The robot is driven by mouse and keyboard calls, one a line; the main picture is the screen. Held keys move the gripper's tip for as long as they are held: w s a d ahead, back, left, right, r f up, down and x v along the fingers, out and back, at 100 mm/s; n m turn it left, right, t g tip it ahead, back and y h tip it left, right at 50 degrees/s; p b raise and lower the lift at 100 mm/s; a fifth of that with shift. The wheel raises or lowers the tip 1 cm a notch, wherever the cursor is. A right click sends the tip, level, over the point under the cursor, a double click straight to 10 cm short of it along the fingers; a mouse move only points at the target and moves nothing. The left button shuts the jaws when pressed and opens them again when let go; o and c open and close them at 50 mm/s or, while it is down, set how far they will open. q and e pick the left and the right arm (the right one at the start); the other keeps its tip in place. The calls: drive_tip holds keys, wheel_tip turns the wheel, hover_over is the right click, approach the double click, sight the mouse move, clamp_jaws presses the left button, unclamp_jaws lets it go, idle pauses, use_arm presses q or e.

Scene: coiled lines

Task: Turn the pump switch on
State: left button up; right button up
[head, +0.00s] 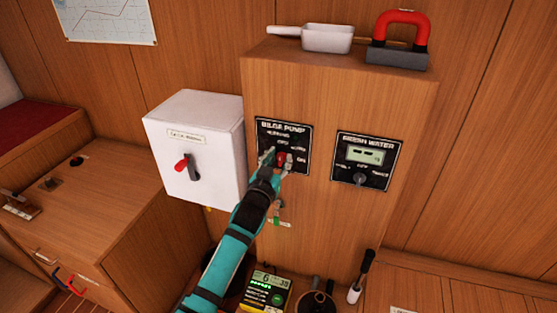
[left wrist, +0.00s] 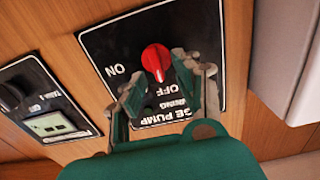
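The bilge pump panel (head: 301,133) is a black plate on the front of the wooden cabinet. Its red switch knob (left wrist: 155,60) shows in the left wrist view, where the lettering is upside down. The narrow end of the knob points towards OFF; ON stands off to the left. My left gripper (head: 279,160) is at the panel. In the left wrist view its fingers (left wrist: 157,76) are apart, one on each side of the knob's lower end, with a gap visible on the left. Whether the right finger touches cannot be told. My right gripper is not in view.
A fresh water panel (head: 366,178) with a dark knob is right of the pump panel. A white box (head: 219,130) with a red-handled switch juts out on the left. A scoop (head: 327,39) and a red-handled tool (head: 401,31) lie on top. A green-lit meter (head: 265,292) stands below.

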use_arm(q)
clamp_jaws()
drive_tip(key=shift+m, duration=0.4)
drive_tip(key=m, duration=0.3)
drive_tip(key=shift+s+d+f+m, duration=0.1)
drive_tip(key=shift+d+m, duration=0.15)
drive_tip(key=shift+m, duration=0.15)
drive_tip(key=m, duration=0.4)
drive_tip(key=shift+d+f+m+b, duration=0.15)
drive_tip(key=shift+d+m+b, duration=0.05)
drive_tip(key=shift+m+b, duration=0.1)
drive_tip(key=shift+s+d+f+m, duration=0.1)
drive_tip(key=shift+f+m, duration=0.05)
drive_tip(key=shift+m, duration=1.3)
drive_tip(key=shift+d+f+m, duration=0.1)
drive_tip(key=shift+f+m, duration=0.1)
drive_tip(key=shift+m, duration=1.2)
drive_tip(key=shift+s+f+m, duration=0.1)
drive_tip(key=shift+f+m, duration=0.05)
drive_tip(key=shift+m, duration=1.3)
